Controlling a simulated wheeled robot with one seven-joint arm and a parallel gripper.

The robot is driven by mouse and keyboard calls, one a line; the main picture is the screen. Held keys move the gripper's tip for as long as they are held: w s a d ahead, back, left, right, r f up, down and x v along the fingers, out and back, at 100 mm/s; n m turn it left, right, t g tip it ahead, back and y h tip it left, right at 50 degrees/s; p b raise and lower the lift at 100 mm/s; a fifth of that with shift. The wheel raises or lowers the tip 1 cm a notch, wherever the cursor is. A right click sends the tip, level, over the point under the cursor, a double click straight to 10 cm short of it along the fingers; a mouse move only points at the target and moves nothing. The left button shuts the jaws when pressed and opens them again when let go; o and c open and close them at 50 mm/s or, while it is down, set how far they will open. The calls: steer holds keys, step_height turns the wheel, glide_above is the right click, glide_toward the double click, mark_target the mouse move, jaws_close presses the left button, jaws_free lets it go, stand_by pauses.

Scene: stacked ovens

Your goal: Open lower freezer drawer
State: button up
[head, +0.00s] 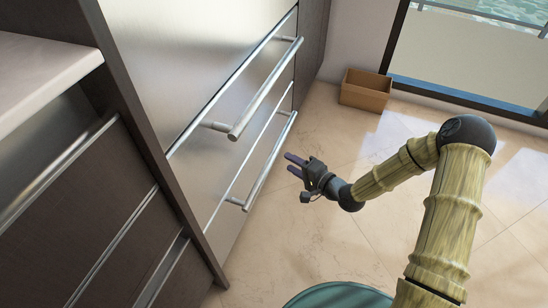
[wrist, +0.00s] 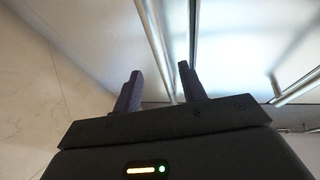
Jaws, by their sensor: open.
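The lower freezer drawer (head: 232,204) is a shut, brushed-steel front low on the tall unit. Its long bar handle (head: 268,165) stands out from the front on posts. My gripper (head: 291,163) is open and empty, just right of this handle in the head view, with its fingers toward the drawer. In the wrist view the gripper (wrist: 158,78) has its two dark fingers apart, and a steel bar (wrist: 154,40), which looks like the lower handle, runs between them in the picture. I cannot tell how deep the bar lies or whether a finger touches it.
The upper drawer handle (head: 265,88) juts out above the lower one. Dark cabinets with handles (head: 58,172) and a pale counter (head: 38,75) are at the left. A brown box (head: 366,90) stands by the far wall. The tiled floor (head: 300,235) in front is mostly clear.

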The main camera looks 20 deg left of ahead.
mark_target(274, 153)
steer(key=b+x, duration=0.3)
steer(key=x, duration=0.5)
steer(key=shift+f+b, duration=0.15)
steer(key=shift+b, duration=0.25)
steer(key=shift+w+a, duration=0.15)
steer(key=shift+a, duration=0.1)
jaws_close()
